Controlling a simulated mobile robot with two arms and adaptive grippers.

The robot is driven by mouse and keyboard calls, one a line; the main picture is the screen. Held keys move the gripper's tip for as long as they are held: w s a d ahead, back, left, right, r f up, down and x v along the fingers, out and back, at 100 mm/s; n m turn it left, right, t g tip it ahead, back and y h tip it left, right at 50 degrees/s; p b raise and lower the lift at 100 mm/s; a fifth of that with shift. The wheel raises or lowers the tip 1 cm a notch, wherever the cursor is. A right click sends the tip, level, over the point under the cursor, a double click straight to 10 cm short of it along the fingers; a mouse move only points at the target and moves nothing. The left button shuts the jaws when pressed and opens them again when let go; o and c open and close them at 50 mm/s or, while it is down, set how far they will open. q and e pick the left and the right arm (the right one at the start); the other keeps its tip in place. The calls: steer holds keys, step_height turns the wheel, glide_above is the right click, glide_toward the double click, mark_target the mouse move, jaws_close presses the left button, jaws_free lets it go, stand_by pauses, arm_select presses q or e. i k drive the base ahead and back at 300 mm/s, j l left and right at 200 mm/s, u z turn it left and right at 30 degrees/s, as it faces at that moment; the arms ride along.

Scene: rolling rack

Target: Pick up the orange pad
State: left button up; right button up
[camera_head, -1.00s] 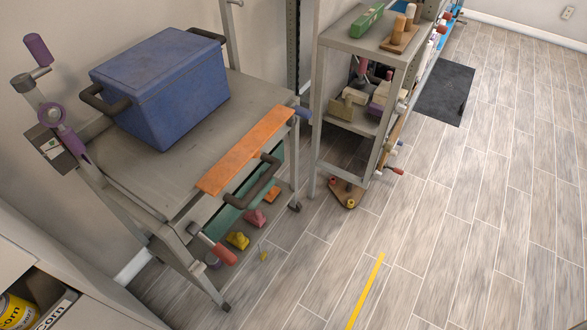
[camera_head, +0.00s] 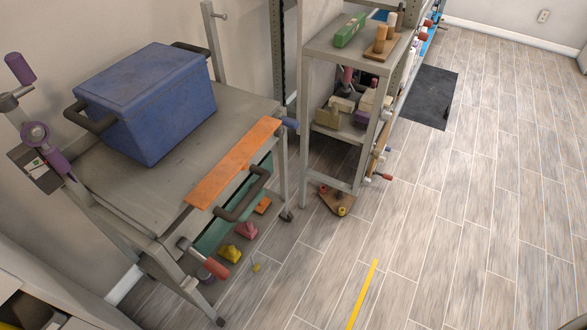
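A long flat orange strip (camera_head: 234,162) lies along the front edge of the grey cart's top (camera_head: 140,190). It is the largest flat orange piece in view and looks like the orange pad. A smaller flat orange piece (camera_head: 263,206) shows low down beside the cart, partly behind its frame; I cannot tell what it rests on. Neither of my grippers is in view, and nothing is seen touching the strip.
A blue box (camera_head: 150,105) with dark handles stands on the cart behind the strip. A dark bar handle (camera_head: 243,200) and a red-gripped lever (camera_head: 215,268) stick out in front. A grey shelf (camera_head: 335,50) stands to the right. The wooden floor (camera_head: 440,220) is open at right.

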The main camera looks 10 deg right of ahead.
mark_target(263, 204)
steer(key=i+l, duration=0.1)
steer(key=l, duration=0.35)
steer(key=i+l, duration=0.1)
steer(key=l, duration=0.75)
steer(key=i+l, duration=0.15)
steer(key=l, duration=0.3)
steer(key=u, duration=0.05)
